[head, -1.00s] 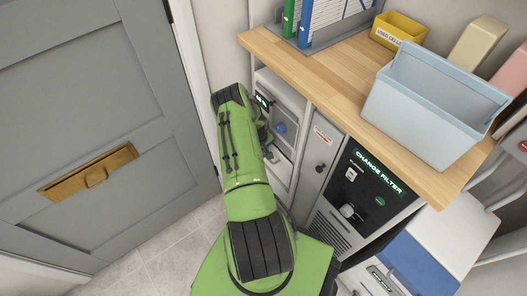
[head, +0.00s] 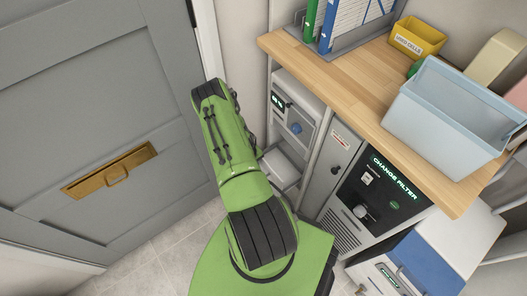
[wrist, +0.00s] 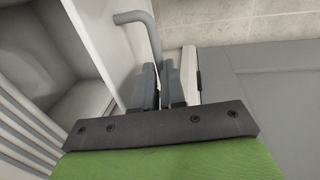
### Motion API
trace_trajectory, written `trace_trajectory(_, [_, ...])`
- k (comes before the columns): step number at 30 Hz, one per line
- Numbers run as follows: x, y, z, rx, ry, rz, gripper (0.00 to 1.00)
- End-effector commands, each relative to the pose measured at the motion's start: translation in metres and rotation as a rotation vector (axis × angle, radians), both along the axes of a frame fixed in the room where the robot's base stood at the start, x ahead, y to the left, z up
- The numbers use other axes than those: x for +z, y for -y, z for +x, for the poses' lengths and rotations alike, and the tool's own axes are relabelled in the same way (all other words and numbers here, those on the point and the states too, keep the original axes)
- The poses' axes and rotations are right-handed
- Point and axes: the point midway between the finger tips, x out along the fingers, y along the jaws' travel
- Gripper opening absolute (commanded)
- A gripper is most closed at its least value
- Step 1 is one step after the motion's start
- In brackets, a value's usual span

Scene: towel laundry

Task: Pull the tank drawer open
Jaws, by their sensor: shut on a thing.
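The tank drawer (head: 282,166) is a pale grey-white drawer low in the tall narrow unit under the wooden counter. In the head view it stands out from the unit, partly hidden by my green arm. In the wrist view a pale hollow body (wrist: 85,100), apparently the drawer, fills the left side. A grey bent bar handle (wrist: 143,30) runs from it down to the fingers. My gripper (wrist: 163,86) is shut on this handle. In the head view the fingers are hidden behind my arm.
A grey door (head: 90,100) with a brass plate stands close on the left. A dark "CHANGE FILTER" panel (head: 375,200) is right of the unit. A blue-grey bin (head: 440,115) and a yellow box (head: 415,38) stand on the counter (head: 350,80). Tiled floor (head: 170,240) lies between.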

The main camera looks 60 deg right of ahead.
Motion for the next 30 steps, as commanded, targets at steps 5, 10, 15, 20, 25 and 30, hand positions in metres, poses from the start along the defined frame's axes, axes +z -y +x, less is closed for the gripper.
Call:
trace_trajectory(5, [0.001,-0.036,0.02,0.004,0.001,-0.001,0.0])
trace_trajectory(10, [0.0,-0.057,0.03,0.002,0.002,-0.003,0.0])
trace_trajectory(15, [0.0,-0.066,0.035,0.0,0.003,-0.004,0.0])
trace_trajectory(20, [0.0,-0.068,0.037,0.0,0.005,0.0,0.0])
trace_trajectory(25, [0.0,-0.069,0.037,0.0,0.006,0.003,0.0])
trace_trajectory(30, [0.0,-0.069,0.037,0.0,0.005,0.003,0.33])
